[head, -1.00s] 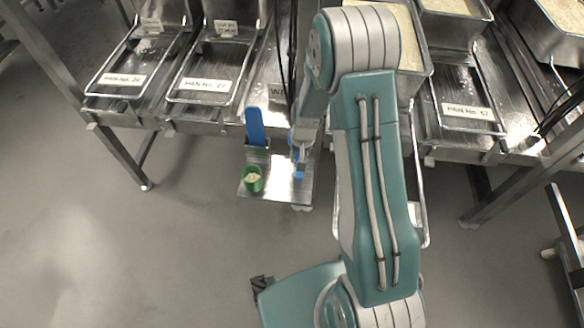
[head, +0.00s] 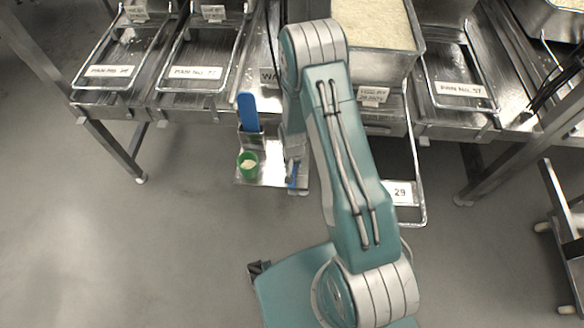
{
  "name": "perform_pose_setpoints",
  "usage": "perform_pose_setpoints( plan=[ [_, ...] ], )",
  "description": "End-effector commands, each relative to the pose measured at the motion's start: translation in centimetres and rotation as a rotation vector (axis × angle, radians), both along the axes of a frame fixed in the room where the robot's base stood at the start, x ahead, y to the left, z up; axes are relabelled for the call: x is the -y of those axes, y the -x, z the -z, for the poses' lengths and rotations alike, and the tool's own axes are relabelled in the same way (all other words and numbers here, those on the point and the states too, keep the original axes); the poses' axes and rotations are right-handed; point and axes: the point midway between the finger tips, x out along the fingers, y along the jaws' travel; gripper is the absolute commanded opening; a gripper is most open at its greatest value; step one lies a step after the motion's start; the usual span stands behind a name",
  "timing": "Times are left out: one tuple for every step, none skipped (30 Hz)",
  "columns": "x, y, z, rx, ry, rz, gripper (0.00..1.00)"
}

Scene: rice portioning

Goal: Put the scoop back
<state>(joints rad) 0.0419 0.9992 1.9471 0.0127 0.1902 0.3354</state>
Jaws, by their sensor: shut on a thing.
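My gripper (head: 294,152) points down over the right part of a small metal shelf (head: 272,176), partly hidden by my arm. It is shut on the scoop, of which only a narrow blue part (head: 292,176) shows below the fingers. Whether the scoop touches the shelf cannot be told. A blue flat-bladed tool (head: 248,112) stands upright in a metal holder (head: 251,138) at the back left of the shelf. A green cup (head: 247,168) with rice in it stands at the shelf's left front.
Empty pan racks with number labels (head: 110,72) (head: 195,73) stand behind on the left. A pan of rice (head: 372,24) is behind my arm, and another labelled rack (head: 460,90) is to the right. The floor at the left is clear.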

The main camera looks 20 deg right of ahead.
Motion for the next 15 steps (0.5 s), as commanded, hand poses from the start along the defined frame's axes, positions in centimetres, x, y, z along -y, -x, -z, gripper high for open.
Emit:
perform_pose_setpoints(
  plan=[
    [0.07, 0.04, 0.51, -0.001, 0.0, 0.001, 0.0],
    [0.06, 0.02, 0.63, 0.0, 0.0, 0.001, 0.0],
    [0.03, 0.0, 0.7, 0.001, 0.0, 0.001, 0.0],
    [-0.01, -0.01, 0.71, 0.001, 0.0, 0.001, 0.0],
    [-0.06, -0.02, 0.69, 0.001, 0.002, 0.001, 0.0],
    [-0.12, -0.01, 0.66, 0.001, 0.003, 0.001, 0.0],
    [-0.16, -0.01, 0.66, 0.001, 0.003, 0.001, 0.0],
    [-0.17, -0.01, 0.66, 0.001, 0.003, 0.001, 0.0],
    [-0.18, 0.0, 0.66, 0.001, 0.003, 0.0, 0.0],
    [-0.2, 0.0, 0.7, 0.001, 0.004, 0.0, 0.0],
    [-0.23, 0.0, 0.77, 0.001, 0.004, 0.0, 0.0],
    [-0.24, 0.01, 0.8, 0.001, 0.004, 0.0, 0.38],
    [-0.24, 0.0, 0.79, 0.001, 0.004, 0.0, 0.51],
    [-0.23, 0.0, 0.78, 0.001, 0.004, 0.0, 0.63],
    [-0.18, 0.0, 0.78, 0.001, 0.004, 0.0, 0.63]
  ],
)
